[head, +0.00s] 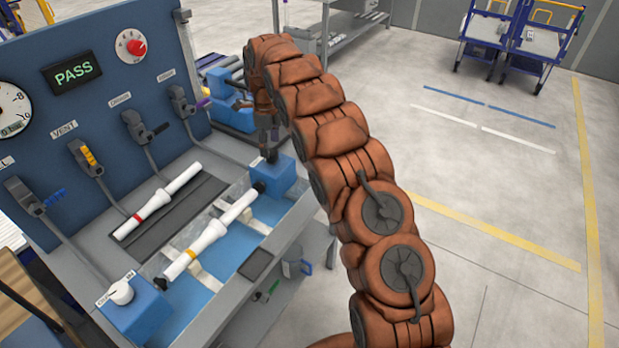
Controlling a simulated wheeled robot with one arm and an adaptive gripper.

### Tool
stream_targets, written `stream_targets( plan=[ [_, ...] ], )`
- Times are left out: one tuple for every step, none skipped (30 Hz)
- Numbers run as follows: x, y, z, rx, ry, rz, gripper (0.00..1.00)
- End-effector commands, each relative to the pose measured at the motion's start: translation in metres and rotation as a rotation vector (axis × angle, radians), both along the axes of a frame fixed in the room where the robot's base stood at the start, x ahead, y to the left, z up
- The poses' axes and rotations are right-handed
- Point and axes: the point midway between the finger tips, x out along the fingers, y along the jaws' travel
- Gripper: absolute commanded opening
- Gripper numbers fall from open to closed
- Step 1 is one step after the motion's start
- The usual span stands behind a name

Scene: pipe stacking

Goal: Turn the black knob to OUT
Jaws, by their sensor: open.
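The black knob (271,156) is a small dark shape on top of the right blue block (285,178), at the far end of the blue tray. My gripper (268,140) points down right above this block, partly behind my brown arm. Its fingers look open, close over the knob; whether they touch it I cannot tell. Where the knob points and any OUT marking by it are hidden or too small to read. A white pipe with an orange band (212,232) lies across the tray between the two blue blocks.
A white knob (121,292) sits on the left blue block (140,315). A second white pipe (157,201) lies on the dark rack. The blue panel carries several levers, a gauge (12,110), a red knob (136,47) and a PASS display (72,72). Open floor lies right.

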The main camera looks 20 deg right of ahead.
Motion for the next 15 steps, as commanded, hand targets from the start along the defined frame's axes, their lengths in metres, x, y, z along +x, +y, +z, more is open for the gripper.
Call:
stream_targets(
  plan=[
    [0.001,0.000,0.005,0.000,-0.003,0.000,0.69],
    [0.000,0.000,0.008,0.001,-0.001,0.000,0.69],
    [0.000,0.000,0.013,0.000,0.000,0.000,0.69],
    [0.000,0.000,0.017,0.000,-0.001,0.001,0.69],
    [0.001,0.000,0.020,0.000,-0.002,0.001,0.69],
    [0.001,0.000,0.024,0.000,-0.004,0.002,0.69],
    [0.001,0.000,0.027,0.000,-0.004,0.002,0.69],
    [0.000,0.000,0.028,-0.001,-0.001,0.002,0.69],
    [0.000,0.000,0.031,-0.001,0.001,0.002,0.69],
    [0.000,0.000,0.032,-0.001,0.002,0.002,0.69],
    [0.000,0.000,0.034,-0.001,0.002,0.002,0.69],
    [0.000,0.000,0.037,-0.001,0.001,0.002,0.69],
    [0.000,0.000,0.039,-0.001,0.001,0.002,0.69],
    [0.000,0.000,0.041,-0.001,-0.001,0.002,0.69],
    [0.000,0.000,0.043,0.000,-0.001,0.002,0.69]
  ],
)
